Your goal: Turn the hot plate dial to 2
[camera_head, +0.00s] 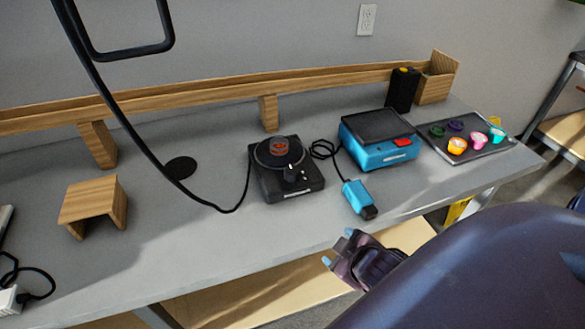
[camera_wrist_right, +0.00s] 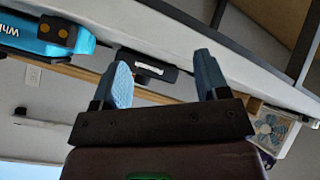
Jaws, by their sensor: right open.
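The black hot plate (camera_head: 285,185) sits on the grey bench in the head view, with a round plate on top and a red-orange item (camera_head: 279,146) on it. Its dark dial (camera_head: 291,173) is at the front with a small white mark; I cannot read its setting. In the right wrist view a black box with a white label, apparently the hot plate (camera_wrist_right: 148,68), shows beyond the fingers. My right gripper (camera_head: 338,247) is open and empty, at the bench's front edge, in front and to the right of the hot plate. My left gripper is not in view.
A blue device with a black top (camera_head: 380,155) stands right of the hot plate, with a blue corded tool (camera_head: 359,198) before it. A tray of small colored items (camera_head: 487,146) is farther right. A black cable (camera_head: 234,208) runs left of the hot plate. A wooden stand (camera_head: 95,199) is at left.

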